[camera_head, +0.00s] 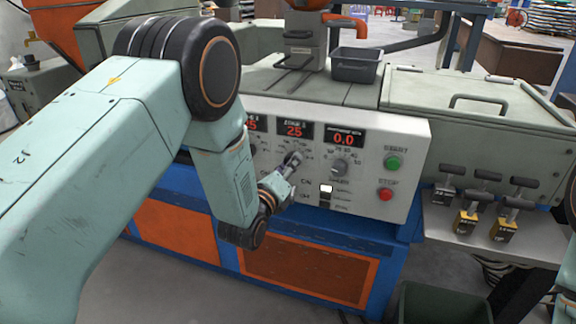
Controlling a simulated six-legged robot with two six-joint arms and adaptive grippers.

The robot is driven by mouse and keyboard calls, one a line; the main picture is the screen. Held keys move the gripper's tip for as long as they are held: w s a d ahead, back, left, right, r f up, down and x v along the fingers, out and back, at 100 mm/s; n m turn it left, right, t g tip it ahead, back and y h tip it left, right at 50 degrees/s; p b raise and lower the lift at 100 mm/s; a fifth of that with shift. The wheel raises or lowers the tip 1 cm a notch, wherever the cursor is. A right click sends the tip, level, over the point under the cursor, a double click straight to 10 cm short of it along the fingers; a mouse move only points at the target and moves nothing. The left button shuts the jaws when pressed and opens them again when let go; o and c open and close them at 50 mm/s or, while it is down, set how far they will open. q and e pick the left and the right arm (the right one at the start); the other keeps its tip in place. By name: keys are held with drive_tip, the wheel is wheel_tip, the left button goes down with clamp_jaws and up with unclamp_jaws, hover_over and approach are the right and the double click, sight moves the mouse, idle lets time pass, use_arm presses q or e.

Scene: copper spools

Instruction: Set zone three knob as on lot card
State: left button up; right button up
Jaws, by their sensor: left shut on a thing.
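The grey control panel (408,150) faces me with red number displays and knobs. The middle display (294,130) reads 25; its label is too small to read surely. My left gripper (292,160) is at the panel just below that display, shut on a knob that the fingers mostly hide. A second knob (340,167) to its right sits below a display (344,138) reading 0.0. A further display at the left is partly covered by my left arm. The knob's pointer and scale cannot be read. I cannot make out a lot card. My right gripper is out of view.
A green START button (393,162) and a red STOP button (386,194) are at the panel's right. A dark bin (356,68) stands on the machine. Several black-handled tools (466,215) stand on a shelf at the right. A green crate (440,302) is below.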

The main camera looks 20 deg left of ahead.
use_arm(q)
drive_tip(key=o, duration=1.2)
drive_tip(key=shift+c, duration=0.2)
drive_tip(key=s+a, duration=0.1)
drive_tip(key=s, duration=1.1)
